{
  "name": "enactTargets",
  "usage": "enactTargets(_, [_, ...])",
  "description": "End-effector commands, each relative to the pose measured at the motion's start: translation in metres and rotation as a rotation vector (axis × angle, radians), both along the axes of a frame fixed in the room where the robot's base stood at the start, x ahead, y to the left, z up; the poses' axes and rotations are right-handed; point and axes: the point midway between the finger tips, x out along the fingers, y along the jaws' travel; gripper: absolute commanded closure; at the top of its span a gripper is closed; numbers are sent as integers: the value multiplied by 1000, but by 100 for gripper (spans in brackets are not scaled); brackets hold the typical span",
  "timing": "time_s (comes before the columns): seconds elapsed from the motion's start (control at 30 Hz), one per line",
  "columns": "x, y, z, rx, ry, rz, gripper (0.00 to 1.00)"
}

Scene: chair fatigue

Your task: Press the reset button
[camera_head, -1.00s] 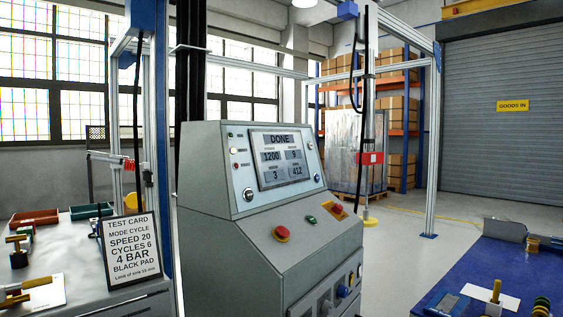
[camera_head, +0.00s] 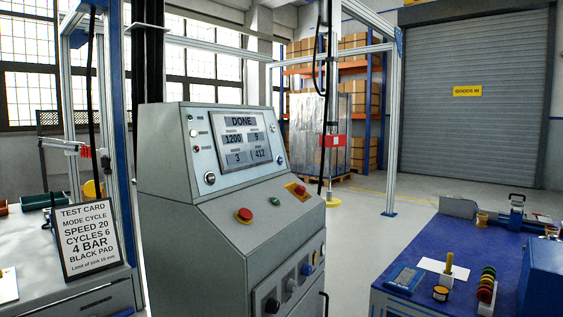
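The grey control console (camera_head: 190,225) stands in the middle of the view. Its screen (camera_head: 240,140) reads DONE, with 1200, 9, 3 and 412 in boxes below. A round knob or key switch (camera_head: 210,178) sits below the screen's left corner. The lower front carries a blue control (camera_head: 315,258) and several knobs. Labels are too small to read, so I cannot tell which is the reset button. My gripper is not in view.
A test card (camera_head: 90,240) stands on the bench at left. A blue-topped bench (camera_head: 420,250) with a box and small parts stands at right. Open floor (camera_head: 350,225) lies between console and blue bench. Metal frame posts (camera_head: 393,135) rise behind.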

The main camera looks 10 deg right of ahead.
Motion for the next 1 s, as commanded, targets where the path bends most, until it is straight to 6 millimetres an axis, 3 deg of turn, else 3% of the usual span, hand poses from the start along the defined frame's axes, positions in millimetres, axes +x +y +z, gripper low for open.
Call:
enactTargets(0.03, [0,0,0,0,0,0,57])
enactTargets(0.2, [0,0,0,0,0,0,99])
enactTargets(1.0, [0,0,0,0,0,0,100])
